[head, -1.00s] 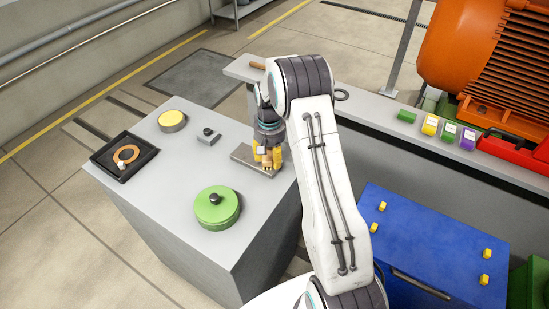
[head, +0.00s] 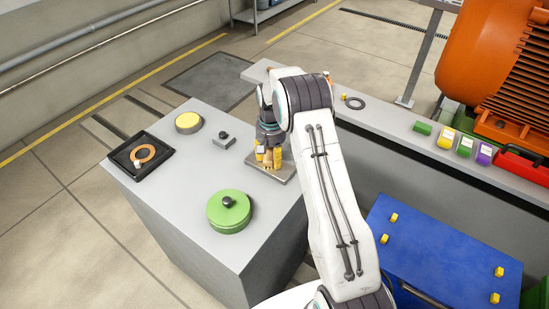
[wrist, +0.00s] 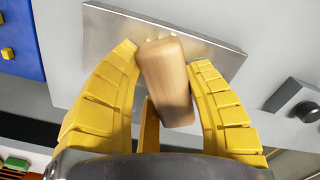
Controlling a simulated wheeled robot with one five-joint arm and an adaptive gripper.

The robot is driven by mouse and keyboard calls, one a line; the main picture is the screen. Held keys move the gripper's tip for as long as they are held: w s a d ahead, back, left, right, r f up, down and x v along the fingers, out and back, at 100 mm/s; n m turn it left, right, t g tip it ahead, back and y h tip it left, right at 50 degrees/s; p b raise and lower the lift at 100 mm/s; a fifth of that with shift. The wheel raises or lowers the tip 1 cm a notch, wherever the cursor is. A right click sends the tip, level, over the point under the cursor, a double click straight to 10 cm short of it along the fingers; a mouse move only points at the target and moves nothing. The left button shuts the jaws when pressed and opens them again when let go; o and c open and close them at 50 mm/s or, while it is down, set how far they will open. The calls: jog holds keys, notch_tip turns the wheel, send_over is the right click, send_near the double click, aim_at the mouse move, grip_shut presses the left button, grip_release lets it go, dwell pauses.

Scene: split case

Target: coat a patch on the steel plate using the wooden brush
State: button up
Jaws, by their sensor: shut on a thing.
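The steel plate (head: 286,172) lies flat near the right edge of the grey cabinet top; it also fills the upper part of the wrist view (wrist: 108,36). My gripper (head: 267,160) is over the middle of the plate. In the wrist view its yellow fingers (wrist: 166,66) are shut around the wooden brush (wrist: 165,82), whose tan handle points up toward the camera, slightly tilted. No coated patch is visible on the bare parts of the plate.
On the cabinet top are a green round tin (head: 229,212), a yellow-topped disc (head: 188,122), a small dark-knobbed block (head: 223,141) and a black tray (head: 131,168) with an orange ring. A bench (head: 400,127) with small coloured blocks runs behind; a blue case (head: 425,250) stands right.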

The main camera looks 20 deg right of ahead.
aim_at(254, 153)
jog(key=shift+w+a+f+p, duration=0.1)
jog(key=shift+w+a+p, duration=0.05)
jog(key=shift+w+a, duration=0.4)
jog(key=shift+w+a+p, duration=0.15)
jog(key=shift+w+a, duration=0.2)
jog(key=shift+w, duration=0.35)
jog(key=shift+w+a+p, duration=0.25)
jog(key=shift+w+a, duration=0.3)
jog(key=shift+w, duration=0.25)
jog(key=shift+w+a+p, duration=0.2)
jog(key=shift+w+a, duration=0.3)
jog(key=shift+w, duration=0.3)
jog(key=shift+s+d+b, duration=0.85)
jog(key=shift+s+b, duration=0.05)
jog(key=shift+s, duration=0.4)
jog(key=shift+s+d+b, duration=0.85)
jog(key=shift+s, duration=0.4)
jog(key=shift+s+d+b, duration=0.85)
jog(key=shift+s+b, duration=0.05)
jog(key=shift+s, duration=0.4)
jog(key=shift+s+d+b, duration=0.4)
jog(key=shift+s+d, duration=0.15)
jog(key=shift+s, duration=0.3)
jog(key=shift+s+d+b, duration=0.45)
jog(key=shift+s+d, duration=0.15)
jog(key=shift+s, duration=0.2)
jog(key=shift+s+d+b, duration=0.4)
jog(key=shift+s+d, duration=0.15)
jog(key=shift+s, duration=0.3)
jog(key=shift+s+a, duration=0.1)
